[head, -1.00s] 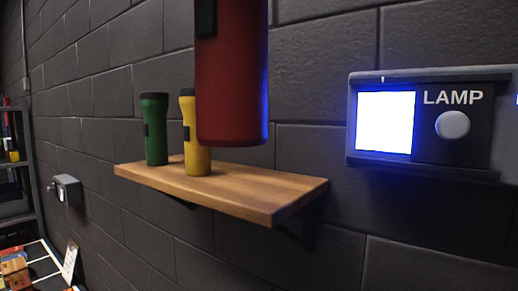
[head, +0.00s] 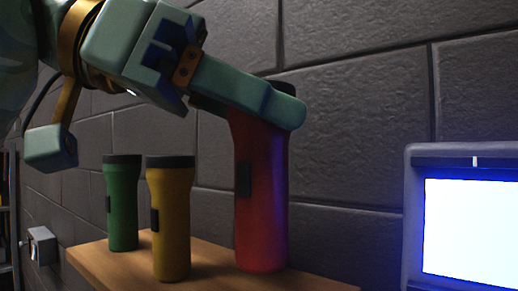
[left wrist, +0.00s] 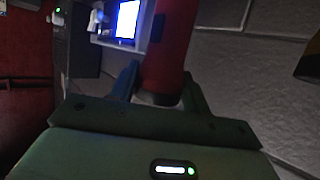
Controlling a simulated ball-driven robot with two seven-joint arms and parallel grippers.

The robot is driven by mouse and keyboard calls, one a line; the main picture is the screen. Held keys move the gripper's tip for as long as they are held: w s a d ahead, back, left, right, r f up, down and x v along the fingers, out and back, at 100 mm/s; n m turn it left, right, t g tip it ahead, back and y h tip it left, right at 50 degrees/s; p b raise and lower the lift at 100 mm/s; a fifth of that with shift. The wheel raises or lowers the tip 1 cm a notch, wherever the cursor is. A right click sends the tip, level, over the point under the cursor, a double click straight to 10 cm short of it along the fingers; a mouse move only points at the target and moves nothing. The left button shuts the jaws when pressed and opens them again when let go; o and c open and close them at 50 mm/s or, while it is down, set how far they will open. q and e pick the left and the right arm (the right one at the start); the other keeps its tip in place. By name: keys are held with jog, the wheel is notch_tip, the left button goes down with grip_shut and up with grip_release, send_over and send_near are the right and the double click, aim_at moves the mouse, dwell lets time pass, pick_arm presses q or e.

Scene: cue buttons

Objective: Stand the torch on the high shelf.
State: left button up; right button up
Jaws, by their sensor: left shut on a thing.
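The red torch (head: 262,200) stands upright at the right part of the wooden shelf (head: 210,262). Its base appears to be at the shelf top, but I cannot tell whether it bears weight there. My left gripper (head: 270,108) is shut on the torch's upper end, coming in from the left. In the left wrist view the torch (left wrist: 170,50) lies between the two fingers (left wrist: 160,90). My right gripper is not in view.
A green torch (head: 123,205) and a yellow torch (head: 170,220) stand on the shelf left of the red one. A lit panel (head: 470,235) is on the wall at right. A small wall box (head: 40,246) is at far left.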

aim_at(259, 177)
pick_arm(q)
jog(key=shift+w+f, duration=0.5)
jog(key=shift+f, duration=0.2)
notch_tip(259, 177, down, 3)
jog(key=shift+s+d+f, duration=0.1)
jog(key=shift+s+d, duration=0.05)
jog(key=shift+w+f, duration=0.2)
jog(key=shift+w, duration=0.05)
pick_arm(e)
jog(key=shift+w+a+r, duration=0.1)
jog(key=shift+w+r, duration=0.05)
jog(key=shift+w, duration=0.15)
pick_arm(q)
jog(key=o, duration=1.1)
jog(key=shift+s+f, duration=0.15)
jog(key=shift+s, duration=0.05)
jog(key=shift+w, duration=0.1)
